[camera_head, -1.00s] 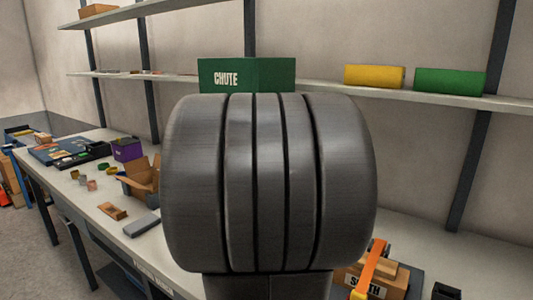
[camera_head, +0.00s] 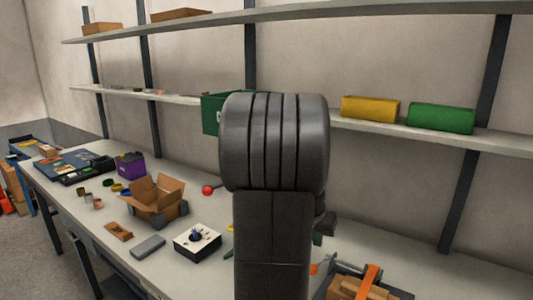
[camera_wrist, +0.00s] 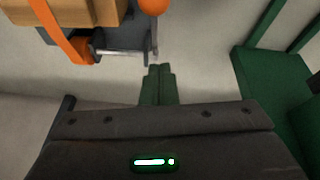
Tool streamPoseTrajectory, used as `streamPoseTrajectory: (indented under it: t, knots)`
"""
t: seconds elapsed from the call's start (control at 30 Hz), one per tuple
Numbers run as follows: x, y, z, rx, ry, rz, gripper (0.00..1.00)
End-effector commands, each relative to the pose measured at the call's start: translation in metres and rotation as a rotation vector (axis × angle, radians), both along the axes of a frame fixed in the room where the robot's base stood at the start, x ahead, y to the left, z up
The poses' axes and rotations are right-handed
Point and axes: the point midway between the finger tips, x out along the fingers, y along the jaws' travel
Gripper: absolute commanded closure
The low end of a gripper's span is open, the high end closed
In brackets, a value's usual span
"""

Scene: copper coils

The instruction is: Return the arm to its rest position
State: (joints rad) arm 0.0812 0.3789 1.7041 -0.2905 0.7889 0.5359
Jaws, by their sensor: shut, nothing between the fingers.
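My arm stands dark grey in the middle of the head view, its rounded joint (camera_head: 275,142) hiding part of the bench and shelf behind. In the wrist view my gripper (camera_wrist: 158,72) shows two green fingers side by side and touching, shut with nothing between them. The fingers point over a pale surface, apart from the objects around them. In the head view most of the gripper is hidden behind the arm.
The bench (camera_head: 100,222) holds an open cardboard box (camera_head: 157,197), a white-topped device (camera_head: 197,240) and a purple bin (camera_head: 130,165). A wooden block with an orange strap (camera_head: 368,283) stands at front right.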

Motion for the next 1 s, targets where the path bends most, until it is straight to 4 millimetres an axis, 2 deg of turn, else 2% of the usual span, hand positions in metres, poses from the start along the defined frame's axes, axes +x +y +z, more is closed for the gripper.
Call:
streamPoseTrajectory:
  t: [0.3, 0.5, 0.7, 1.0]
  knots:
    - [-0.013, 0.012, 0.052, 0.003, -0.001, 0.001, 1.00]
    - [-0.020, 0.017, 0.075, 0.002, 0.000, 0.001, 1.00]
    - [-0.023, 0.019, 0.082, 0.002, 0.002, 0.000, 1.00]
    - [-0.023, 0.019, 0.082, 0.003, 0.003, 0.000, 1.00]
